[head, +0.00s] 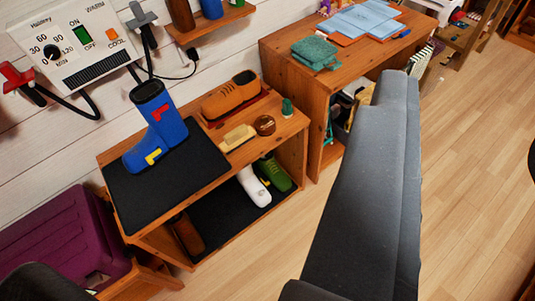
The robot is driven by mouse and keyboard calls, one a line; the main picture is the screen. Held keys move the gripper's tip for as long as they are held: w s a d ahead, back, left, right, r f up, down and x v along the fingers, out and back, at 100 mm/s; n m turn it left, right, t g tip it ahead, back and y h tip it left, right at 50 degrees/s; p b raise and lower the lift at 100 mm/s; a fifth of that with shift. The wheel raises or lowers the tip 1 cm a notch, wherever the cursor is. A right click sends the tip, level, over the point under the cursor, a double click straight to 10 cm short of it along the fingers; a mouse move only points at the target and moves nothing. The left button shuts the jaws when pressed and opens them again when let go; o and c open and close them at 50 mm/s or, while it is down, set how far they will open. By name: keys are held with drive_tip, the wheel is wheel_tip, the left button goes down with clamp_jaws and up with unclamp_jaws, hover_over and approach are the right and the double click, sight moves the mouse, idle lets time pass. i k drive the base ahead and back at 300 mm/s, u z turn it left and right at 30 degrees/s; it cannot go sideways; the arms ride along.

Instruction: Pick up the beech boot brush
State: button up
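The beech boot brush (238,137) looks like a pale, cream-yellow block. It lies on the bare wooden top of a low shoe bench (220,163), beside the front of a brown shoe (230,95) and left of a small round brown tin (265,125). Nothing covers the brush. No gripper fingers can be made out, and nothing is seen touching the brush.
A long grey form (365,190) fills the right foreground. A purple box (62,240) is lower left. Wooden floor (470,190) is open at right.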

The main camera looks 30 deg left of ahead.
sight(236, 139)
drive_tip(key=z, duration=0.45)
drive_tip(key=k, duration=0.6)
drive_tip(key=z, duration=0.2)
drive_tip(key=i, duration=1)
drive_tip(key=u, duration=1.1)
drive_tip(key=i, duration=1.2)
drive_tip(key=u, duration=0.4)
